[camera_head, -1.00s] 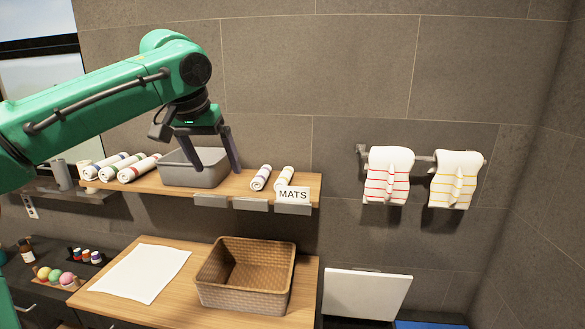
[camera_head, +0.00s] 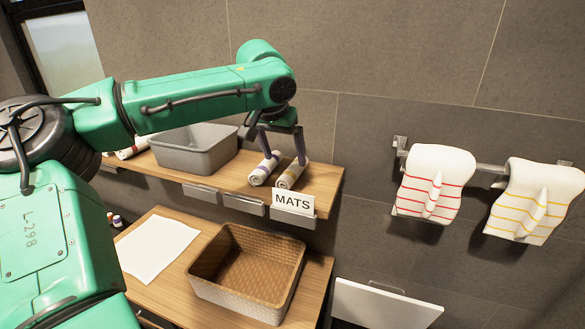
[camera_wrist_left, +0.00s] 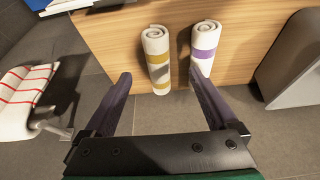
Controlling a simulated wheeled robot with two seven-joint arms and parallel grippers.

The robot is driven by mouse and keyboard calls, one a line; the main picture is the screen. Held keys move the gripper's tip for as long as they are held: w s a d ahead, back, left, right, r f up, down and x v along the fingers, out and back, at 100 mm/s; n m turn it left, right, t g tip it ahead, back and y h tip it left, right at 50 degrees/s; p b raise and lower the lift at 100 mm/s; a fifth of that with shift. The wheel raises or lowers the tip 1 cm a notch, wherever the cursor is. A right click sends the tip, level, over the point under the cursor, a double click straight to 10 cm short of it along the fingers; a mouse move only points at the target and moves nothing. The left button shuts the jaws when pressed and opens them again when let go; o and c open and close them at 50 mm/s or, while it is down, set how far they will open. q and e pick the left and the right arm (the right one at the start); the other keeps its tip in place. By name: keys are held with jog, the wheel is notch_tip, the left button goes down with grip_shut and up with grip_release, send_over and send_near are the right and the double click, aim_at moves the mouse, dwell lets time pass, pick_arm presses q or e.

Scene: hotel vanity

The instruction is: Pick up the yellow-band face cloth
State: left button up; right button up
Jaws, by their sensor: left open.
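The yellow-band face cloth (camera_head: 290,175) is a rolled white cloth lying on the wooden shelf, right of the purple-band roll (camera_head: 262,170). In the left wrist view the yellow-band roll (camera_wrist_left: 157,58) shows its yellow bands, with the purple-band roll (camera_wrist_left: 204,48) to its right. My left gripper (camera_head: 284,158) is open and empty at the two rolls, its fingers pointing down. In the wrist view the near end of the yellow-band roll appears between the left gripper's fingertips (camera_wrist_left: 161,76). I cannot tell whether they touch it. My right gripper is not in view.
A grey bin (camera_head: 195,158) stands left of the rolls on the shelf. A MATS sign (camera_head: 293,201) is on the shelf's front edge. A woven basket (camera_head: 240,300) sits on the counter below. Red-striped (camera_head: 433,185) and yellow-striped (camera_head: 535,205) towels hang on the right.

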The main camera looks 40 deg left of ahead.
aim_at(291, 169)
pick_arm(q)
jog(key=p+x, duration=0.1)
jog(key=x, duration=0.2)
jog(key=w+p+x, duration=0.1)
jog(key=x, duration=0.2)
jog(key=shift+w+d, duration=0.15)
jog(key=shift+w, duration=0.05)
jog(key=shift+f, duration=0.3)
jog(key=shift+s, duration=0.25)
jog(key=c, duration=0.5)
jog(key=shift+w, duration=0.1)
jog(key=c, duration=0.9)
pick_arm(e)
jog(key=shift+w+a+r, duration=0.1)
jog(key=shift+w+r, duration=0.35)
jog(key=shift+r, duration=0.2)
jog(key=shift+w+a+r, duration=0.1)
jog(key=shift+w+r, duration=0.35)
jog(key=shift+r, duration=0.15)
pick_arm(q)
jog(key=shift+c, duration=0.2)
notch_tip(291, 169, up, 9)
jog(key=shift+r+b, duration=0.1)
jog(key=shift+b, duration=0.45)
notch_tip(291, 169, up, 11)
jog(key=p, duration=0.1)
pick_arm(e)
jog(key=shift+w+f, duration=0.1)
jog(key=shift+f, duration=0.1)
